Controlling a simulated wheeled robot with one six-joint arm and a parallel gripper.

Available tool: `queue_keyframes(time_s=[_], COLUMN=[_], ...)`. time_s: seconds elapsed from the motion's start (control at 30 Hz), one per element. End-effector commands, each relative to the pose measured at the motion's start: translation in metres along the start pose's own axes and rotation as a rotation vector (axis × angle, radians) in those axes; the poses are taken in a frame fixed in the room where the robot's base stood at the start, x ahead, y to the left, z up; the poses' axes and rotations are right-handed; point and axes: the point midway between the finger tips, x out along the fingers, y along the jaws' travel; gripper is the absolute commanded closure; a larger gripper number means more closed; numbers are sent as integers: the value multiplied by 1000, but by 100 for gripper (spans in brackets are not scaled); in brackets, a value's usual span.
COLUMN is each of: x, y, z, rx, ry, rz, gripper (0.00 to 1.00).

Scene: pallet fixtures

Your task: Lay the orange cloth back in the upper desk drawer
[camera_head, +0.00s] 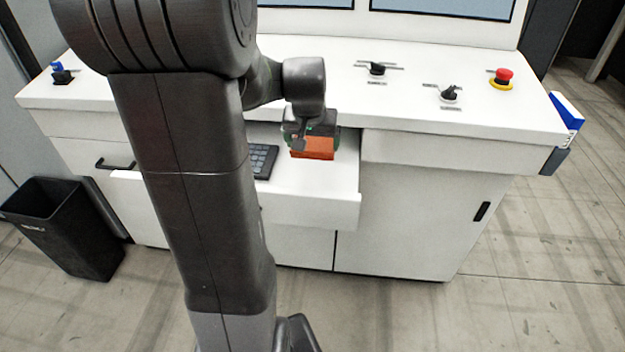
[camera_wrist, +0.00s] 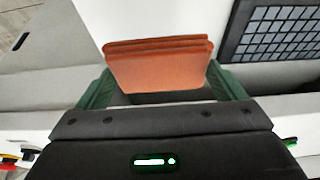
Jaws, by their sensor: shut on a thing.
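The orange cloth (camera_head: 312,148) is a folded, layered pad held in my gripper (camera_head: 311,141). In the wrist view the cloth (camera_wrist: 158,66) sits between the two green fingers of my gripper (camera_wrist: 160,90), which are shut on it. The upper desk drawer (camera_head: 310,205) is pulled out from the white desk, and the cloth shows over its right part. A dark keypad or keyboard (camera_head: 262,160) lies in the drawer, left of the cloth; it also shows at upper right in the wrist view (camera_wrist: 275,32). I cannot tell whether the cloth touches the drawer floor.
The white desktop (camera_head: 415,95) overhangs the drawer from behind. It carries black knobs (camera_head: 449,93) and a red emergency button (camera_head: 502,77). A closed cabinet door (camera_head: 420,215) is at right. A black bin (camera_head: 65,228) stands on the floor at left. My arm hides the drawer's left part.

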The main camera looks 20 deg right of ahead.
Motion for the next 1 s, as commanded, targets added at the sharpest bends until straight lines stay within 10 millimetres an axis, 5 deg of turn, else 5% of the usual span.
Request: queue_keyframes(time_s=[0.6,1.0], x=[79,88], y=[0,0], z=[34,37], rx=[0,0], ry=[-6,-1], rz=[0,0], gripper=[28,28])
